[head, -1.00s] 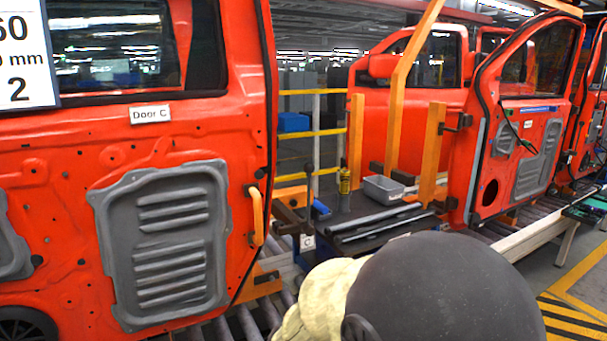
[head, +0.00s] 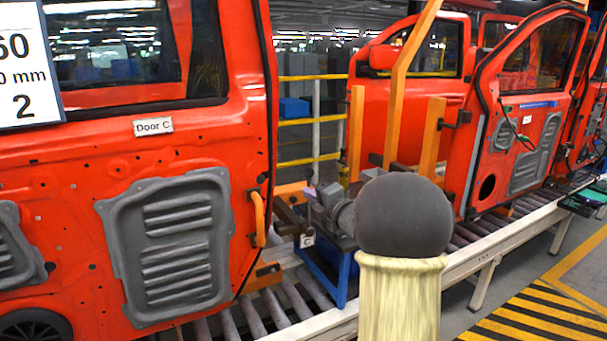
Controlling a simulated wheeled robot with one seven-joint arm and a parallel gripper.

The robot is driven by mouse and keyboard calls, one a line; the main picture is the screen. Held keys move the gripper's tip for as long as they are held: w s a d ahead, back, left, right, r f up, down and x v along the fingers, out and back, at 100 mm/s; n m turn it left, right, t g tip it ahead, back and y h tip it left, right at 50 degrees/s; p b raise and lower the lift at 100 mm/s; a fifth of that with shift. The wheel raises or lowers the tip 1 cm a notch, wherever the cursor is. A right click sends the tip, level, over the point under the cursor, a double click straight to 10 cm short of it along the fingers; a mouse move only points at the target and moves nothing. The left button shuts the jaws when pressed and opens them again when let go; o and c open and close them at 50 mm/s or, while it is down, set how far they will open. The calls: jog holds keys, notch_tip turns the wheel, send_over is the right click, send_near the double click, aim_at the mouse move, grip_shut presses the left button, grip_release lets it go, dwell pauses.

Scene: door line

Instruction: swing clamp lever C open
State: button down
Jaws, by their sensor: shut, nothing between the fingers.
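Clamp C (head: 288,216) is a dark clamp body beside the right edge of the red panel marked Door C (head: 215,150). Its small white tag, marked C (head: 307,241), hangs below. My gripper (head: 313,197), grey and small in the head view, is at the clamp, just above and right of the tag. It is shut with nothing held. The upright clamp lever does not show clearly; my gripper overlaps its place, and I cannot tell whether they touch. My dark, rounded arm joint and pale link stand in front, to the right.
A blue stand (head: 325,273) is below the clamp, over the roller conveyor (head: 240,318). An orange handle (head: 258,218) is on the door edge. Orange posts (head: 431,137) and another red door (head: 520,110) stand to the right. Striped floor (head: 530,315) is clear.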

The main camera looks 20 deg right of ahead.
jog(key=shift+a, duration=0.1)
jog(key=w+d+p, duration=0.2)
jog(key=w+p, duration=0.6)
jog(key=w, duration=0.1)
jog(key=shift+w+r, duration=0.15)
jog(key=shift+r, duration=0.1)
dwell(0.5)
jog(key=shift+d, duration=0.1)
